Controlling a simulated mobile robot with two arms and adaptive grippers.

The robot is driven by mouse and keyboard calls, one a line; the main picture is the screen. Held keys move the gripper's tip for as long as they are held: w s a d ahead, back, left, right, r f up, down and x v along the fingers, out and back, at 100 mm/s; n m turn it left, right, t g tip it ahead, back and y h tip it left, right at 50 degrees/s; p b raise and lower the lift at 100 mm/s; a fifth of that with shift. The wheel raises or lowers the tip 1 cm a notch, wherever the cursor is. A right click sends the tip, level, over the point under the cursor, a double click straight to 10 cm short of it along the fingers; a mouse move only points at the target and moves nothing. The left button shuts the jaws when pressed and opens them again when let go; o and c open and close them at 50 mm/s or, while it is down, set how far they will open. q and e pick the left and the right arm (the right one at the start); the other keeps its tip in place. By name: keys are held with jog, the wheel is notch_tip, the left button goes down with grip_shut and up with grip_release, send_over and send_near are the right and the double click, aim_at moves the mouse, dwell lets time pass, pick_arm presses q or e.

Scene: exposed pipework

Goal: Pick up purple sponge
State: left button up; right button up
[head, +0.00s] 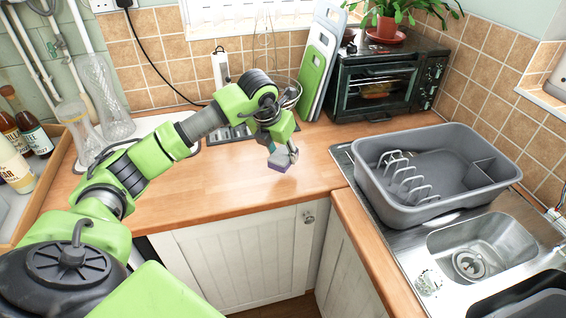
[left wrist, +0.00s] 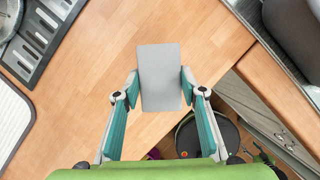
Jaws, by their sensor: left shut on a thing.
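The purple sponge (head: 279,164) has a grey face and shows at the tip of my left arm in the head view, in front of the worktop. My left gripper (head: 287,152) is shut on it. In the left wrist view, the two teal-padded fingers of this gripper (left wrist: 160,82) press the sides of the sponge, whose flat grey face (left wrist: 160,70) points at the camera. Its purple part is mostly hidden there. I cannot tell how far it is above the worktop. My right gripper is not in view.
The wooden worktop (head: 230,182) is clear around the gripper. A grey dish rack (head: 440,215) stands by the metal sink (head: 475,245) at right. Chopping boards (head: 318,62) and a toaster oven (head: 385,80) stand behind. Bottles and glass vases (head: 105,100) are at left.

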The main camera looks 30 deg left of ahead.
aim_at(281, 159)
pick_arm(q)
jog(key=s+r, duration=0.2)
jog(key=s+d+r+b, duration=0.1)
jog(key=r, duration=0.1)
jog(key=shift+s+r, duration=0.1)
jog(key=shift+s, duration=0.25)
jog(key=s+d+r+b, duration=0.2)
jog(key=s+r, duration=0.2)
jog(key=s, duration=0.5)
jog(key=shift+d+r+b, duration=0.3)
jog(key=shift+d+b, duration=0.1)
jog(key=shift+c, duration=0.3)
jog(key=s+d+f+n+g, duration=0.4)
jog(key=d+n, duration=0.3)
jog(key=n, duration=1)
jog(key=s+d+f+n+g, duration=0.5)
jog(key=d+f+n, duration=0.1)
jog(key=n, duration=1.2)
jog(key=shift+s+d+f, duration=0.25)
jog(key=shift+s+d, duration=0.05)
jog(key=shift+d, duration=0.6)
